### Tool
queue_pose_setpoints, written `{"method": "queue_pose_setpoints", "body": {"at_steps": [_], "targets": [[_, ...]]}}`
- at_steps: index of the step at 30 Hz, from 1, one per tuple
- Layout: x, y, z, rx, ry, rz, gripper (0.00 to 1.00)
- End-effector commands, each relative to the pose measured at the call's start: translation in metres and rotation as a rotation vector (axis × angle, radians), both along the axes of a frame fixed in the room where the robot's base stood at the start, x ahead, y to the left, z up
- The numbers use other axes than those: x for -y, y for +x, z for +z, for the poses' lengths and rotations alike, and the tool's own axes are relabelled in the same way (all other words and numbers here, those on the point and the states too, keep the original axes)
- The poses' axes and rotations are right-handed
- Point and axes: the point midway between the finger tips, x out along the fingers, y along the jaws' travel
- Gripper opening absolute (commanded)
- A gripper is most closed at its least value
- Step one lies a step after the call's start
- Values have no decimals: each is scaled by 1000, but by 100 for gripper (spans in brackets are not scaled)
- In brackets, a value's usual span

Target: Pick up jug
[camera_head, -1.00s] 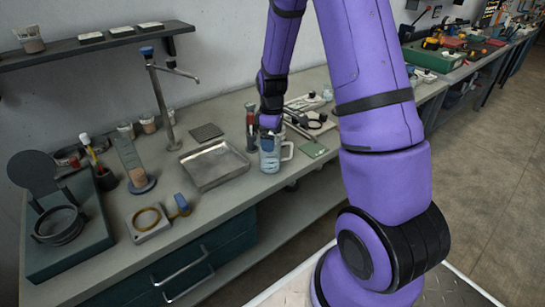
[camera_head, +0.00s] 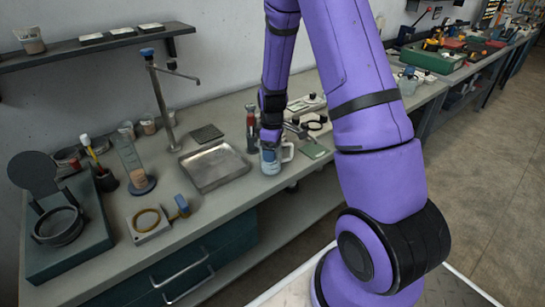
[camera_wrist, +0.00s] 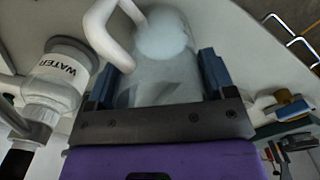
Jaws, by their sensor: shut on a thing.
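The jug (camera_head: 269,164) is a pale, clear-looking vessel with a white handle at its right side in the head view. It stands upright at the front edge of the bench, right of the metal tray. In the wrist view the jug (camera_wrist: 165,65) fills the space between the blue finger pads, its handle at upper left. My gripper (camera_head: 270,148) comes down from above and is shut on the jug's body. The gripper (camera_wrist: 158,85) hides part of the jug. I cannot tell whether its base touches the bench.
A shallow metal tray (camera_head: 213,168) lies left of the jug, and a red-topped bottle (camera_head: 251,128) stands close behind it. A green card (camera_head: 313,149) lies to the right. In the wrist view a container marked WATER (camera_wrist: 55,77) is beside the jug.

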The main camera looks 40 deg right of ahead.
Motion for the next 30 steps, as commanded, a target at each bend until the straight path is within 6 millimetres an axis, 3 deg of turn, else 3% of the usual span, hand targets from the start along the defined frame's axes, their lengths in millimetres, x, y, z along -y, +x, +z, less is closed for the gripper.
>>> {"method": "queue_pose_setpoints", "body": {"at_steps": [11,23,30], "targets": [[0,0,5,1,0,0,51],[0,1,34,3,0,1,51],[-14,-21,38,1,1,1,51]]}}
